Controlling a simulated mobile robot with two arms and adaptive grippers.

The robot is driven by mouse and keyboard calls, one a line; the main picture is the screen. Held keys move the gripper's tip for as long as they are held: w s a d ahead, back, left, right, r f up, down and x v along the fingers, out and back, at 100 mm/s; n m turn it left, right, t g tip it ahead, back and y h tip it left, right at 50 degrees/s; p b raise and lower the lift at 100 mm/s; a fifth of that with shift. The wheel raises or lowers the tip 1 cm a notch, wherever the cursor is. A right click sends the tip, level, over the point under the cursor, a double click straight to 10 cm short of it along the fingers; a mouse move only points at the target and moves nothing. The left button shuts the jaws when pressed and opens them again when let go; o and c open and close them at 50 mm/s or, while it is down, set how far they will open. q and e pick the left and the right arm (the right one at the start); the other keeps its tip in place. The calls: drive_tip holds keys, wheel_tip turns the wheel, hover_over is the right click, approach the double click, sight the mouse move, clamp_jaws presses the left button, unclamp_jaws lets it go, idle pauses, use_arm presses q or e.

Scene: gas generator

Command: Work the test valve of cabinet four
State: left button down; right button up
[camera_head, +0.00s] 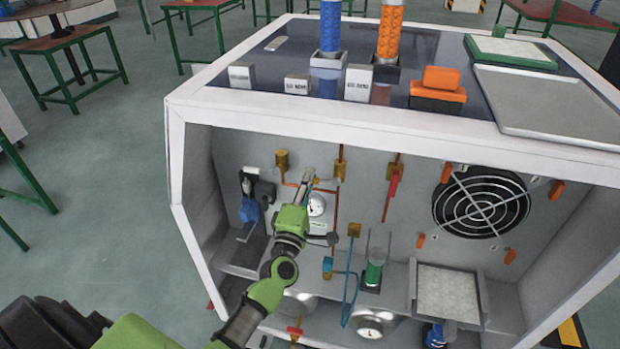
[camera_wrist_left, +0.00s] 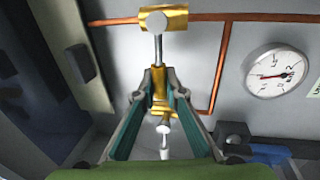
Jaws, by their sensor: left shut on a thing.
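The white cabinet (camera_head: 185,190) stands open at the front, with pipes, valves and gauges on its inner back wall. My left gripper (camera_head: 306,180) reaches into it, left of the middle. In the left wrist view its two fingers (camera_wrist_left: 158,84) are closed around a brass valve part (camera_wrist_left: 158,98). A pale round knob (camera_wrist_left: 163,129) shows below this part, between the fingers. A brass fitting (camera_wrist_left: 176,19) with a silver stem is just above. A round white gauge (camera_wrist_left: 278,73) is to the right, also in the head view (camera_head: 316,205). My right gripper is not in view.
A red-handled valve (camera_head: 393,184) and a caged fan (camera_head: 481,203) are farther right inside. A blue-handled part (camera_head: 250,210) hangs at the left. A shelf with a green-filled cylinder (camera_head: 373,273) lies below. The cabinet's side wall and top edge bound the opening.

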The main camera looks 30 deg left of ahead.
use_arm(q)
drive_tip(key=shift+f, duration=0.15)
drive_tip(key=c, duration=2.1)
unclamp_jaws()
drive_tip(key=shift+s, duration=0.1)
drive_tip(key=v, duration=1.2)
